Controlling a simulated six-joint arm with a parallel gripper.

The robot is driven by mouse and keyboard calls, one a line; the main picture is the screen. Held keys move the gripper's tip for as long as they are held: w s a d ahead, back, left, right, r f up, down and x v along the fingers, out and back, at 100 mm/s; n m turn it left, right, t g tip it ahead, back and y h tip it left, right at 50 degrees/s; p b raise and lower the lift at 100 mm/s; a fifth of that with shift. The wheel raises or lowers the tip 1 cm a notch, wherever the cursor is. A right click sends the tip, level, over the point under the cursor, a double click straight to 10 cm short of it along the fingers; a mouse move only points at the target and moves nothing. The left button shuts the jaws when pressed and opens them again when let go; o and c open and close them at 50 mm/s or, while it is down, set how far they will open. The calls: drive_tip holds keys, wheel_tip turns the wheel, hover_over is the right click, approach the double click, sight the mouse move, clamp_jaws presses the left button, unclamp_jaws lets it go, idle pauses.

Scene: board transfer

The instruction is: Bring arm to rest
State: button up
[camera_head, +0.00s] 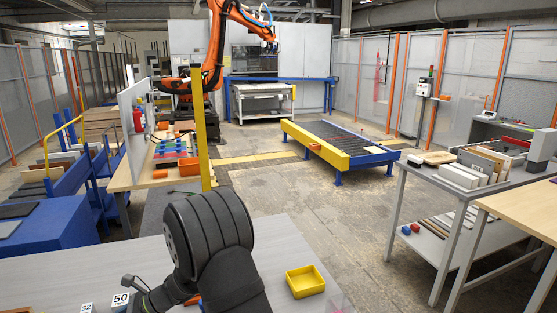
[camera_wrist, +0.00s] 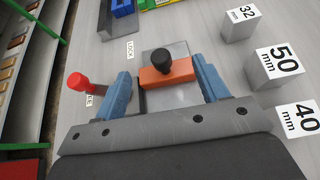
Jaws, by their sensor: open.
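My gripper (camera_wrist: 161,67) is open in the wrist view, with one blue finger on each side. Between the fingers is an orange block (camera_wrist: 168,75) with a black knob (camera_wrist: 160,56), on a grey metal plate (camera_wrist: 176,97). The left finger stands apart from the block; I cannot tell whether the right finger touches it. In the head view my dark arm (camera_head: 212,250) reaches over the grey bench (camera_head: 60,265) and its fingers are hidden.
A red knob (camera_wrist: 78,82) stands left of the fingers. Gauge blocks marked 32 (camera_wrist: 240,20), 50 (camera_wrist: 274,66) and 40 (camera_wrist: 301,118) stand on the right. In the head view a yellow bin (camera_head: 305,281) sits right of my arm, with bare bench around it.

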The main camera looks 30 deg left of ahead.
wheel_tip(320, 180, down, 7)
drive_tip(key=shift+r, duration=0.15)
idle(0.4)
drive_tip(key=o, duration=0.7)
drive_tip(key=shift+s, duration=0.1)
drive_tip(key=s+r+n+h, duration=0.1)
drive_tip(key=r+n, duration=0.1)
drive_tip(key=n, duration=0.1)
drive_tip(key=s+r+n+h, duration=0.1)
drive_tip(key=s+r+n, duration=0.1)
drive_tip(key=n, duration=0.1)
drive_tip(key=s+r+n+g+h, duration=0.1)
drive_tip(key=s+n, duration=0.1)
drive_tip(key=shift+s+r+n, duration=0.15)
drive_tip(key=shift+r+n, duration=0.25)
drive_tip(key=s+d+r+n+t+h, duration=0.2)
drive_tip(key=r+n+t, duration=0.1)
drive_tip(key=r+n, duration=0.5)
drive_tip(key=s+d+r+n+t+h, duration=0.25)
drive_tip(key=r+n, duration=0.35)
drive_tip(key=n, duration=0.4)
drive_tip(key=s+d+r+n+t+h, duration=0.15)
drive_tip(key=r+n+t, duration=0.25)
drive_tip(key=r+n, duration=0.4)
drive_tip(key=shift+n, duration=0.6)
drive_tip(key=f, duration=1.1)
drive_tip(key=shift+s+a, duration=0.2)
drive_tip(key=shift+s, duration=0.1)
